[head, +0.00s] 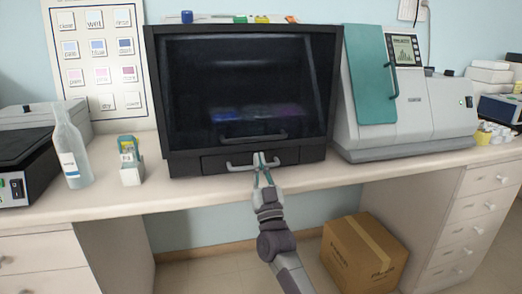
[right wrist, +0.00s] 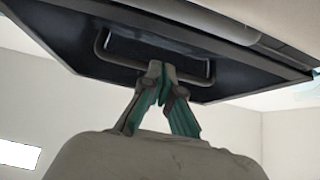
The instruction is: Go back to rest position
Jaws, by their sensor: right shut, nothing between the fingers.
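My right gripper (head: 263,160) reaches up from the bottom of the head view to the lower front of a black cabinet (head: 160,100) with a dark glass front. Its grey and teal fingers are shut with nothing between them. The fingertips are at the lower handle (head: 235,166) of the cabinet, overlapping it in the picture; I cannot tell whether they touch it. In the right wrist view the fingers (right wrist: 160,70) come together close to a bar handle (right wrist: 105,62) on a dark panel. My left gripper is not in view.
On the white counter (head: 110,205) stand a clear bottle (head: 72,150) and a small dispenser (head: 131,165) left of the cabinet. A grey machine (head: 425,110) with a teal panel stands to the right. A cardboard box (head: 360,258) is on the floor. Floor left of my arm is clear.

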